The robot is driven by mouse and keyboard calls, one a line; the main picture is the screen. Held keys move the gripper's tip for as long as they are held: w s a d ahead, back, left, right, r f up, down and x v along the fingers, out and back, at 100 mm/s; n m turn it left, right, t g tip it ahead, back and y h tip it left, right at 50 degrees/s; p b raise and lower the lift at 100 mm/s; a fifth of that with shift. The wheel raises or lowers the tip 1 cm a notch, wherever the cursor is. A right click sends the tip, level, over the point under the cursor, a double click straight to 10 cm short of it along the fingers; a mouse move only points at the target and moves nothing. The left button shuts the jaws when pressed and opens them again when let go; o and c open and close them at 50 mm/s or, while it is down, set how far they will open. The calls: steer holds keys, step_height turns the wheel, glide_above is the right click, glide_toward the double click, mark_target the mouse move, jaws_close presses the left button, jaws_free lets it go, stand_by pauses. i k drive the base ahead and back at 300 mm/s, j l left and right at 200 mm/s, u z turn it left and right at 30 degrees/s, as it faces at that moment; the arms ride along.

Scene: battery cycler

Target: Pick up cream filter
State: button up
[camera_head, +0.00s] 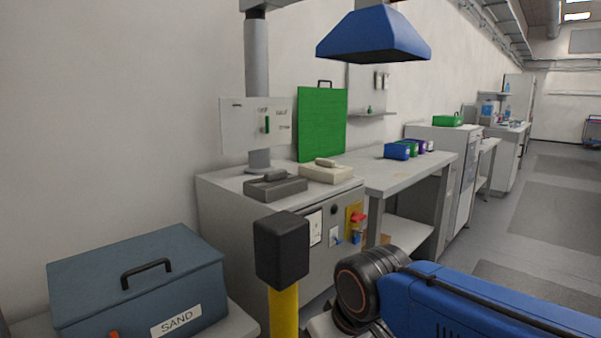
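A cream block with a raised grip on top (326,174), the only cream item of this kind in view, lies on the grey cabinet top (225,183). A similar dark grey block (277,188) lies just to its left and nearer. A green panel with a dark handle (321,125) stands upright behind them. My blue arm reaches in from the lower right, below and in front of the cabinet. My gripper's fingers do not show, so I cannot see their opening or anything held.
A yellow post with a black cap (282,250) stands before the cabinet. A blue SAND box (140,280) sits at lower left. A blue hood (373,36) hangs above. A bench (385,178) with small coloured boxes (397,151) adjoins right. Floor at right is open.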

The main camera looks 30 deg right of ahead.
mark_target(324, 170)
steer(key=i+l+u, duration=0.1)
steer(key=l+u, duration=0.2)
steer(key=l, duration=0.7)
steer(key=l+u, duration=0.25)
steer(key=l, duration=0.75)
